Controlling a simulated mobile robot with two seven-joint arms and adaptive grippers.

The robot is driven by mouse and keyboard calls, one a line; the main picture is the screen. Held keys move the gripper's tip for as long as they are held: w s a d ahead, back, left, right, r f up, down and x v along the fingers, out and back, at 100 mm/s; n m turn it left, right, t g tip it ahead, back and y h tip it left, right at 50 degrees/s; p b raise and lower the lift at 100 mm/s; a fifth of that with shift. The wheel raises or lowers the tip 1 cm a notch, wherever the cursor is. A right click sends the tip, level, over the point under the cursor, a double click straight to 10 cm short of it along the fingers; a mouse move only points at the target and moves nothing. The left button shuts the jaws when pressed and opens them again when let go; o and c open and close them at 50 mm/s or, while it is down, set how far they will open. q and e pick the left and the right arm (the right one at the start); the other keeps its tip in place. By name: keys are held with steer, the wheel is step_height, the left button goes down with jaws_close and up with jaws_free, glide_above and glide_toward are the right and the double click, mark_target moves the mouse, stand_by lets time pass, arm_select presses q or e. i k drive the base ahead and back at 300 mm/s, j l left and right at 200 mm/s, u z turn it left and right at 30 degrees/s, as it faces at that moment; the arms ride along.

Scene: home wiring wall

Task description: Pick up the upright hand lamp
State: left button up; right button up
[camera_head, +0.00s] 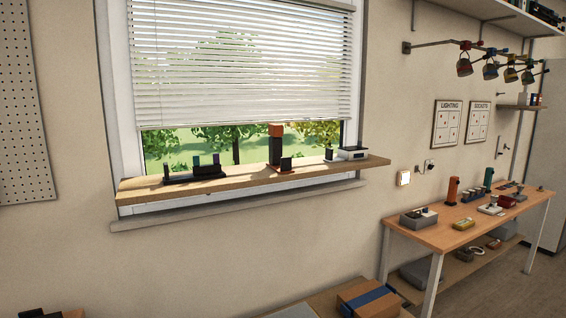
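An upright lamp-like object (275,146) with an orange head and dark lower body stands on the wooden window shelf, right of the shelf's middle. An orange upright cylinder (453,190) and a green upright one (488,178) stand on the workbench at the right. I cannot tell for certain which of these is the hand lamp. Neither of my grippers is in view, and nothing is seen touching these objects.
The window shelf (230,188) also holds a dark rack (195,175) and a white box (353,153). The workbench (430,236) carries a grey box (418,218) and several small items. A blue-strapped box (367,298) lies low in front.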

mark_target(282, 165)
steer(key=i+l, duration=0.35)
steer(key=l, duration=0.15)
steer(key=i+l, duration=0.35)
steer(key=l, duration=0.1)
